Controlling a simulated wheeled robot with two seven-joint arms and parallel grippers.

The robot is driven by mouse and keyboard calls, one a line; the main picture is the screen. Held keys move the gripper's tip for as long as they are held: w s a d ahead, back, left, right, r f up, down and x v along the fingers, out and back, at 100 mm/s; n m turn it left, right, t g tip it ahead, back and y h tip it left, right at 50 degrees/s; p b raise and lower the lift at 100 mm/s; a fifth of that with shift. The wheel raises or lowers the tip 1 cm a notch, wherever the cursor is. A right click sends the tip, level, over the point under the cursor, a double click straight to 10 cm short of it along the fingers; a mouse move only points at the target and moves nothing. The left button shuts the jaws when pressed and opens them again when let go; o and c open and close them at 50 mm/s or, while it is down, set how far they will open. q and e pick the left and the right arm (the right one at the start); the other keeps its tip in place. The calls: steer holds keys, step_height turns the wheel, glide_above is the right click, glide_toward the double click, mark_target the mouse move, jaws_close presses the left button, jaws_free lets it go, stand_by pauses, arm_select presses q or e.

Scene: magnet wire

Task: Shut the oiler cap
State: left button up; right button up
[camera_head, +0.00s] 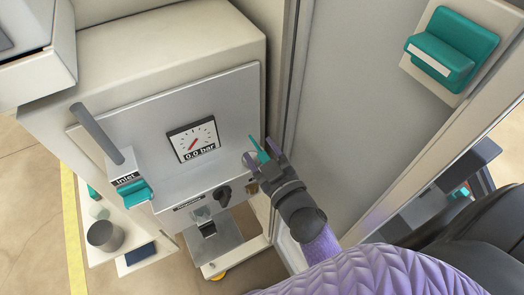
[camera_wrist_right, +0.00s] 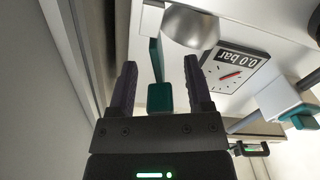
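A teal lever-like piece (camera_head: 257,148) stands out from the right part of the grey panel, beside a rounded silver part (camera_head: 248,160). I take these to be the oiler and its cap, but I cannot tell how far the cap is open. My right gripper (camera_head: 264,157) is at the teal piece. In the right wrist view, my right gripper (camera_wrist_right: 160,64) is open, with the teal piece (camera_wrist_right: 159,97) between its fingers and gaps on both sides. The silver dome (camera_wrist_right: 191,26) lies just beyond the fingertips. My left gripper is not in view.
A gauge reading 0.0 bar (camera_head: 193,140) sits left of the gripper. A teal-handled inlet valve (camera_head: 132,188) with a grey pipe is farther left. A dark knob (camera_head: 222,194) is below. A pale upright wall (camera_head: 350,110) stands close on the right.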

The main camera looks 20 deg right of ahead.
steer(key=s+b, duration=0.1)
steer(key=s, duration=0.9)
steer(key=shift+d+b, duration=0.35)
steer(key=shift+d, duration=0.05)
